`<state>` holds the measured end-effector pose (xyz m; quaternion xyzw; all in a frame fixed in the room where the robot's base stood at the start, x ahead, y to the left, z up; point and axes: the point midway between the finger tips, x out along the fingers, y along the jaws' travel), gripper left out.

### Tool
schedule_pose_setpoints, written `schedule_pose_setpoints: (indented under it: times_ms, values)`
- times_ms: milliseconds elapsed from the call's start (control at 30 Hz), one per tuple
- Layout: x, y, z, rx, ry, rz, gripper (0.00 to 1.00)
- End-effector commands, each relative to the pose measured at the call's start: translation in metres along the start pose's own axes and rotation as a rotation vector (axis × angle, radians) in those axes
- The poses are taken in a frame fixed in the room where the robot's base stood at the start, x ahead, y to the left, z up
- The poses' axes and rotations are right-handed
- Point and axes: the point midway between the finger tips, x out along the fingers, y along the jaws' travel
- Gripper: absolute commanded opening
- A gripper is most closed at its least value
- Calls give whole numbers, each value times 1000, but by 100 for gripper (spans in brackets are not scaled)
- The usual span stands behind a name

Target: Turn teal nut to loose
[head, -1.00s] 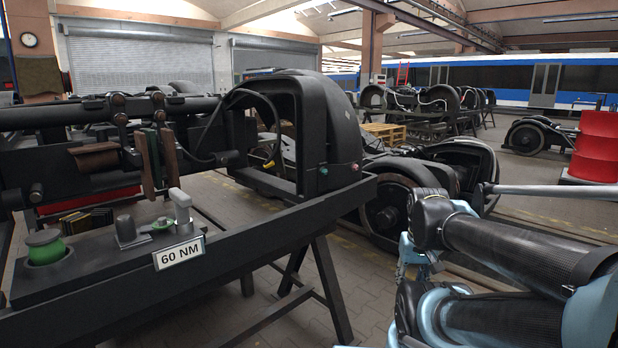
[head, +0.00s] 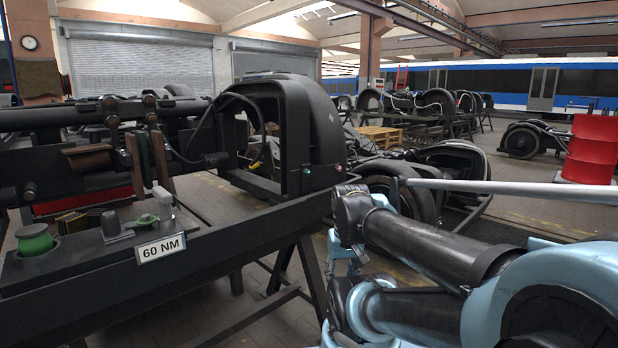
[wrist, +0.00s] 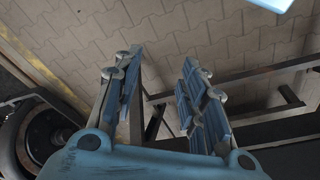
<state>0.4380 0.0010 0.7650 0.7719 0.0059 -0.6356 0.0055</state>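The teal nut (head: 306,171) is a tiny spot on the front of the black arched housing (head: 322,120), at the right end of the black bench. A small reddish fastener (head: 337,168) sits just right of it. The nut does not show in the wrist view. My gripper (wrist: 158,85) has its two blue fingers spread apart with nothing between them, above the paved floor. In the head view my folded arm is to the right of the housing and lower than the nut; the fingertips cannot be made out there.
The bench edge (head: 230,236) carries a 60 NM sign (head: 161,247), with a green button (head: 34,238) to its left. Bench legs (wrist: 265,70) cross the wrist view at right. A wheel (wrist: 45,140) is at its lower left. Red drums (head: 592,150) stand at far right.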

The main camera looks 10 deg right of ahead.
Motion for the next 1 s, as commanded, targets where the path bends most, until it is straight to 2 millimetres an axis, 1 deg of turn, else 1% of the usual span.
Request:
schedule_pose_setpoints:
  times_ms: [33, 67, 167, 267, 433, 633, 833, 1000]
  values:
    - [0, -2, 2, 13, 3, -8, 39]
    - [-1, -3, 0, 26, 4, -16, 39]
    - [-4, -13, -14, 96, 10, -60, 39]
    - [-9, -25, -35, 205, 19, -129, 39]
    - [-18, -43, -80, 427, 28, -273, 39]
    - [-28, -57, -138, 685, 22, -447, 39]
    - [-37, -60, -199, 936, -1, -628, 39]
    - [-44, -54, -251, 1143, -36, -787, 39]
